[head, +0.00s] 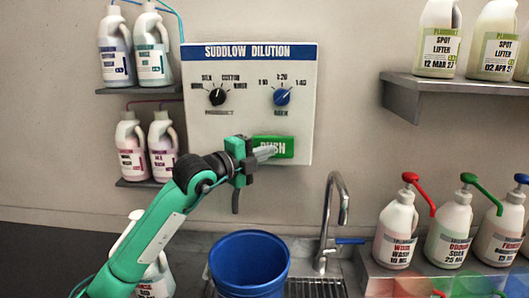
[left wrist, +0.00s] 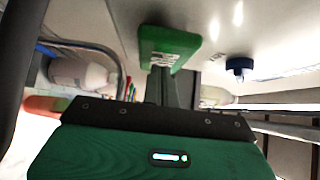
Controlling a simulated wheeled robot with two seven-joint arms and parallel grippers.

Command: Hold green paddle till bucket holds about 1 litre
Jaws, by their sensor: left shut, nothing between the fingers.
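The green paddle (head: 283,147), lettered in white, is on the lower right of the white Suddlow Dilution panel (head: 212,135). My left gripper (head: 265,152) is shut and empty, its fingertips at the paddle's left part and covering some of its lettering. In the left wrist view the closed fingers (left wrist: 161,75) reach up to the paddle (left wrist: 170,44) and seem to touch it; I cannot tell how far it is pressed. The blue bucket (head: 249,284) stands in the sink below. Its water level is not visible, and no stream shows. My right gripper is out of view.
Two knobs sit on the panel: a black one (head: 217,97) and a blue one (head: 282,97). A metal tap (head: 334,205) rises right of the bucket. Shelves of bottles flank the panel, and pump bottles (head: 449,230) stand on the right. Another bottle (head: 158,278) is behind my left arm.

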